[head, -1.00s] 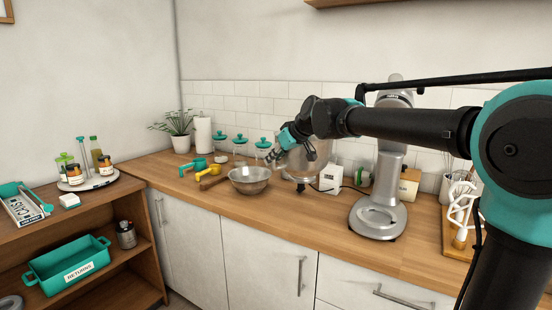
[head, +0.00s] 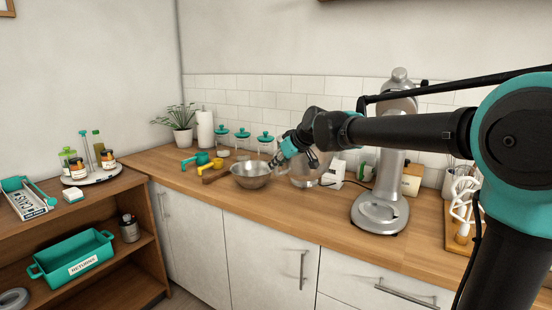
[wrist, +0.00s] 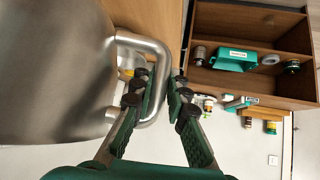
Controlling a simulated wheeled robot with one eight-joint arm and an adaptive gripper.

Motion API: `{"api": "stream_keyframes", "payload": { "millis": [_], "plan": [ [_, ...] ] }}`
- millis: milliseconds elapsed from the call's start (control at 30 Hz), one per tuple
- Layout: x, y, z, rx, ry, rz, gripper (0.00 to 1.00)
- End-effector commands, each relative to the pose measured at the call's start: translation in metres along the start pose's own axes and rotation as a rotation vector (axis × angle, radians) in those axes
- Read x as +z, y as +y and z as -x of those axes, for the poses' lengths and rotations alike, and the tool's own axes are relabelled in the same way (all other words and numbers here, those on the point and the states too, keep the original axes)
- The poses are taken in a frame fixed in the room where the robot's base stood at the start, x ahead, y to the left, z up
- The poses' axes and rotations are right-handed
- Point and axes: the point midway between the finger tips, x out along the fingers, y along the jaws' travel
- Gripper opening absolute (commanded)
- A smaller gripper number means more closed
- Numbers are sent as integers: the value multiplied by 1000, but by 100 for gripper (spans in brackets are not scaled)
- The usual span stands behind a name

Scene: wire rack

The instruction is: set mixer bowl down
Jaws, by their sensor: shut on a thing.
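The mixer bowl (head: 304,174) is a large polished metal bowl, right of the small metal bowl (head: 251,174) and partly hidden behind my gripper (head: 277,158). In the wrist view the mixer bowl (wrist: 55,70) fills the left side, with its looped metal handle (wrist: 145,42) reaching right. My gripper (wrist: 163,85) is shut on that handle, one finger on each side. The bowl's base is at or just above the counter (head: 290,215); I cannot tell if it touches. The silver stand mixer (head: 380,212) stands to the right.
A white box (head: 335,174) is close right of the mixer bowl. The counter front is clear. A low shelf with a teal bin (head: 72,258) is at left.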

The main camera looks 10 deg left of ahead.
Motion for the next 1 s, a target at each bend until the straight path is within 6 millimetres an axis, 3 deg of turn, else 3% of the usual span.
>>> {"api": "stream_keyframes", "payload": {
  "millis": [1000],
  "plan": [
    [66,-3,-64,1,1,2,0]
  ]
}}
